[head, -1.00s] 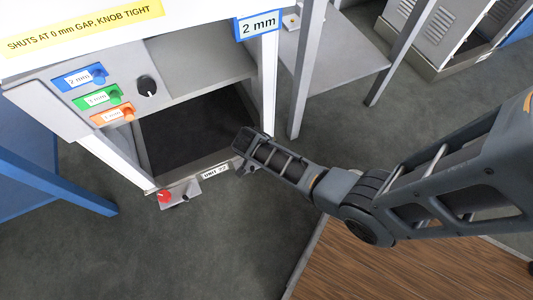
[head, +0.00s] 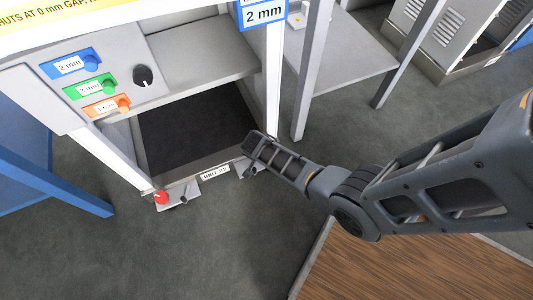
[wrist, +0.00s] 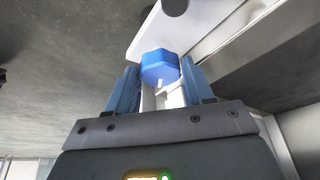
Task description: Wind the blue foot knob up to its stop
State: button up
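The blue foot knob (wrist: 159,67) is faceted, with a small pale mark on its near face. In the wrist view it sits between the two fingertips of my gripper (wrist: 158,85), one finger on each side. The gaps beside the knob are very small, and I cannot tell whether the fingers touch it. In the head view my gripper (head: 256,146) is low at the front right foot of the dispenser frame (head: 205,178) and hides the blue knob there.
A red knob (head: 161,198) is on the left foot plate. A blue "2 mm" sign (head: 263,13) hangs at the right post.

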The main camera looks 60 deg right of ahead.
jog(key=c, duration=0.6)
jog(key=shift+o, duration=0.2)
jog(key=shift+n, duration=0.3)
jog(key=n, duration=0.1)
jog(key=n+t+p, duration=0.1)
jog(key=n, duration=0.1)
jog(key=n+y+p, duration=0.1)
jog(key=shift+s+d+t, duration=0.1)
jog(key=shift+s+t, duration=0.15)
jog(key=shift+t, duration=0.15)
jog(key=n+t+y+p, duration=0.1)
jog(key=n, duration=0.4)
jog(key=shift+s+d, duration=0.1)
jog(key=shift+d, duration=0.05)
jog(key=n+y+b, duration=0.1)
jog(key=n, duration=0.1)
jog(key=n+t+y+b, duration=0.1)
jog(key=n, duration=0.2)
jog(key=shift+d+f, duration=0.2)
jog(key=n+y+b, duration=0.1)
jog(key=n, duration=0.2)
jog(key=n+y+b, duration=0.1)
jog(key=n+b, duration=0.1)
jog(key=shift+d+r+n+g, duration=0.1)
jog(key=shift+d+n+g, duration=0.05)
jog(key=shift+n+g, duration=0.2)
jog(key=shift+n, duration=0.25)
